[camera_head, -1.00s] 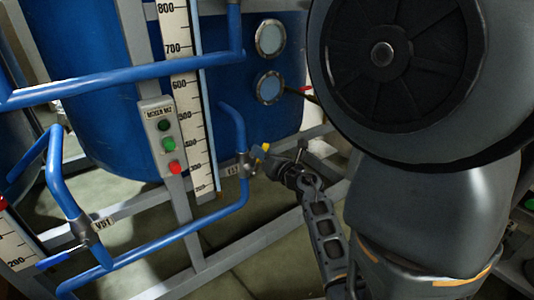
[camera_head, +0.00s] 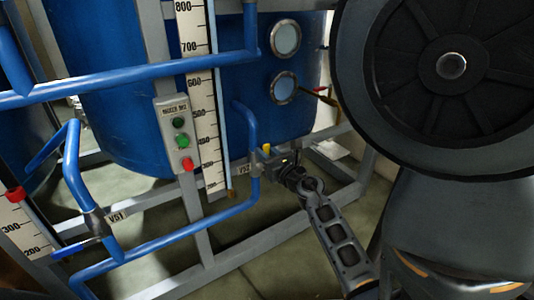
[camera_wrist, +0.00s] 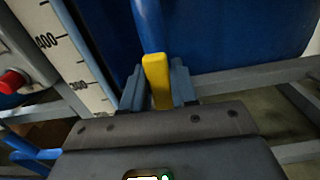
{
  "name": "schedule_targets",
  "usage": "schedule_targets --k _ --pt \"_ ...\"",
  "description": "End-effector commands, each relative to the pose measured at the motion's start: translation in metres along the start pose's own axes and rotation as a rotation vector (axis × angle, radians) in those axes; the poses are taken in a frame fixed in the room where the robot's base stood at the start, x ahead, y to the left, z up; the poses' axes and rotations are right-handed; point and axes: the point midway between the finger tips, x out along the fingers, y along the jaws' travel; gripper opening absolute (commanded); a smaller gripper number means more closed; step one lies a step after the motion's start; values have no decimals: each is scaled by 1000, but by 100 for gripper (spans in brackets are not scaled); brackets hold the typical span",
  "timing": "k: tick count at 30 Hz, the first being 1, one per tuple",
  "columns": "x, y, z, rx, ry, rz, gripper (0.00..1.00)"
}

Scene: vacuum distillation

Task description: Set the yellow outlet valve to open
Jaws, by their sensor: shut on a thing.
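The yellow outlet valve handle (camera_wrist: 157,80) stands between the two fingers of my gripper (camera_wrist: 158,88) in the wrist view, with the fingers closed on either side of it. In the head view the small yellow handle (camera_head: 267,149) shows at the valve on the blue pipe, by a tag that looks like V52 (camera_head: 243,170). My gripper (camera_head: 273,160) is at that valve and partly hides its body. The handle's lower part is hidden by my gripper in the wrist view.
A blue tank (camera_head: 130,90) and grey frame bars (camera_head: 210,270) stand close around the valve. A control box (camera_head: 178,135) with green and red buttons and a level scale (camera_head: 206,110) are to its left.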

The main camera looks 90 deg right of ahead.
Motion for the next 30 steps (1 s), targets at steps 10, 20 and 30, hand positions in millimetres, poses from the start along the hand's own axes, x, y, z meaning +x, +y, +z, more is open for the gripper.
schedule_targets --k 10,20,30 --pt "0 0 -2 1 3 0 35" --pt "0 0 -1 1 1 0 49" --pt "-27 0 -3 1 4 1 49"
